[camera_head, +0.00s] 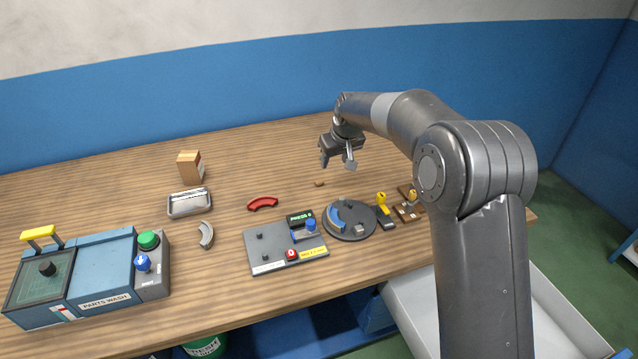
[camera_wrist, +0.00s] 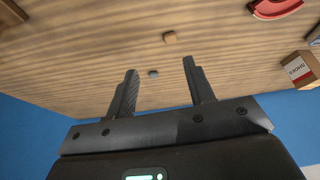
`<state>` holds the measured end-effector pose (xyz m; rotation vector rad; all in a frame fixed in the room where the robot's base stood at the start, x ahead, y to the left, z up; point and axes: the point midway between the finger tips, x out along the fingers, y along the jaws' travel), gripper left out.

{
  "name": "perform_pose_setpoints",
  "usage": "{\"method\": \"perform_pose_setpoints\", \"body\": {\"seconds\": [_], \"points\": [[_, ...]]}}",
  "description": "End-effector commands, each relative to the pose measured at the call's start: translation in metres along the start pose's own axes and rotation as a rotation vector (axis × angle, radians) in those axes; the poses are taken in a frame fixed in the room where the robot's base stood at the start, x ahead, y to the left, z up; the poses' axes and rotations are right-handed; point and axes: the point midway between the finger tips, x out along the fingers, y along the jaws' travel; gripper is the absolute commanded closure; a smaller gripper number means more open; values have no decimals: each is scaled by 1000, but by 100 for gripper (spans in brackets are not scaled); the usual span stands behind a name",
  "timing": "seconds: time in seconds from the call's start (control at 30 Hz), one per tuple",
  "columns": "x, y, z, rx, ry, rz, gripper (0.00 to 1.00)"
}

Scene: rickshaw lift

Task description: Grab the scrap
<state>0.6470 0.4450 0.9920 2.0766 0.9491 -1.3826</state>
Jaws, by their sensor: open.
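Two small pieces lie on the wooden table, and I cannot tell for sure which is the scrap. One is a small brown block (camera_head: 319,183), which also shows in the wrist view (camera_wrist: 170,37) beyond my fingertips. The other is a small dark grey piece (camera_wrist: 153,73) that shows in the wrist view between the fingertips; I cannot make it out in the head view. My gripper (camera_head: 337,165) hangs above the table, behind the brown block. In the wrist view its two fingers (camera_wrist: 160,66) are wide apart, with nothing held between them.
A red curved piece (camera_head: 262,204), metal tray (camera_head: 189,211), cardboard box (camera_head: 190,167) and grey curved piece (camera_head: 206,235) lie left. A press panel (camera_head: 270,261), round turntable (camera_head: 365,232) and yellow-handled tool (camera_head: 382,201) stand in front. A blue parts washer (camera_head: 103,250) is far left.

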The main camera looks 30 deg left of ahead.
Motion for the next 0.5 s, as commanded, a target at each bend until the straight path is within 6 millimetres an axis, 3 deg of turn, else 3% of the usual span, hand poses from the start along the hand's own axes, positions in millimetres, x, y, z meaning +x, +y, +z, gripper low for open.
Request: {"method": "perform_pose_setpoints", "body": {"seconds": [0.13, 0.5], "points": [[24, -13, -9, -24, -1, -15, 51], [75, -17, -10, -29, -2, -19, 51]]}}
